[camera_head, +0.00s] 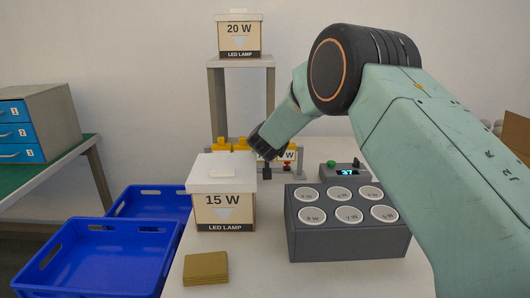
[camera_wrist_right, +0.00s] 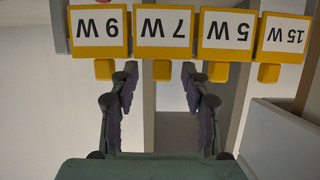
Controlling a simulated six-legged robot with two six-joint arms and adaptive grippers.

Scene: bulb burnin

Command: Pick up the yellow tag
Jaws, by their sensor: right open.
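Several yellow-framed tags hang in a row. In the right wrist view they appear upside down: a 9 W tag (camera_wrist_right: 99,32), a 7 W tag (camera_wrist_right: 164,33), a 5 W tag (camera_wrist_right: 228,35) and a 15 W tag (camera_wrist_right: 285,38). Each has a small yellow tab on its edge. My right gripper (camera_wrist_right: 160,76) is open, its two fingers on either side of the 7 W tag's tab, with gaps to it. In the head view, yellow tag tops (camera_head: 222,145) show behind the 15 W box, partly hidden; my right gripper (camera_head: 264,150) is beside them. My left gripper is out of view.
A 15 W lamp box (camera_head: 224,208) stands in front of the tag rack. A dark block with round labelled sockets (camera_head: 345,245) and a small display unit (camera_head: 345,172) are at right. A 20 W box (camera_head: 239,38) sits on a stand. Blue crates (camera_head: 95,260) are left.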

